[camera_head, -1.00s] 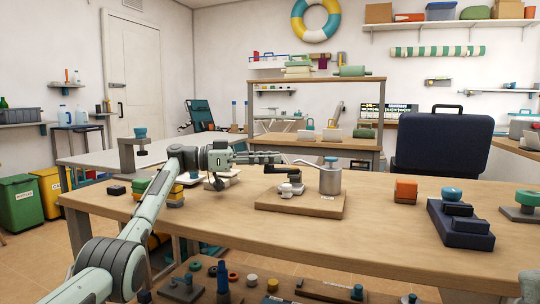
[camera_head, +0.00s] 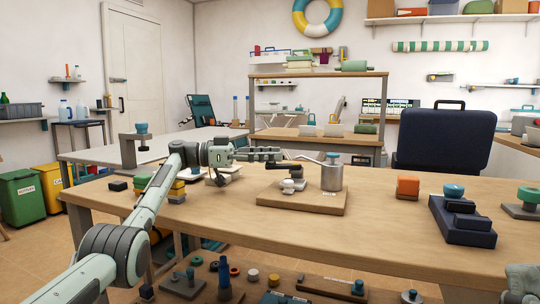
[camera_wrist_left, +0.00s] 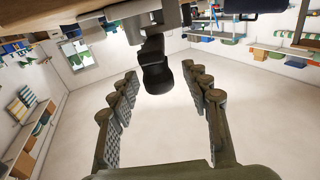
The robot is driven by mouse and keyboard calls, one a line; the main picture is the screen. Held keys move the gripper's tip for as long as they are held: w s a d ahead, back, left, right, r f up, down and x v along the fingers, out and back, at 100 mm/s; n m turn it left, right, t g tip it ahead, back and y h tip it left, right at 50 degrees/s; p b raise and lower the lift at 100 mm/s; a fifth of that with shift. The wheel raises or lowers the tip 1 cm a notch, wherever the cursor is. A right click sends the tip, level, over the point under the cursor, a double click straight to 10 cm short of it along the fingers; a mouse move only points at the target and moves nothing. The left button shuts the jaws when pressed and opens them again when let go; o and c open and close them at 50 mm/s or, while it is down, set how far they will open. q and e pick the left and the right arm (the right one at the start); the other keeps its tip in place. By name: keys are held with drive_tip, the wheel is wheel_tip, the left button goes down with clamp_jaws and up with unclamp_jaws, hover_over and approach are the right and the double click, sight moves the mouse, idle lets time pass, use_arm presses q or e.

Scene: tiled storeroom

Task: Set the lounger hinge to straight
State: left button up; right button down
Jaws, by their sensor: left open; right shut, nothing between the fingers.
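A fixture on a wooden board (camera_head: 315,201) stands on the workbench, with a grey metal cylinder (camera_head: 331,176), a pale knobbed part (camera_head: 289,186) and a black arm (camera_head: 287,168). I cannot tell for certain which part is the lounger hinge. My left gripper (camera_head: 277,155) is level at the black arm's left end and overlaps it in the head view. In the left wrist view, my open left fingers (camera_wrist_left: 163,85) stand on either side of a black rounded part (camera_wrist_left: 156,77), with gaps on both sides.
An orange block (camera_head: 407,186) and a dark blue stepped block (camera_head: 463,222) stand to the right on the workbench (camera_head: 375,220). Stacked coloured blocks (camera_head: 177,190) and a white stack (camera_head: 224,175) are near my left arm.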

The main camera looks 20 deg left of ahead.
use_arm(q)
drive_tip(key=v, duration=1.2)
drive_tip(key=shift+c, duration=0.6)
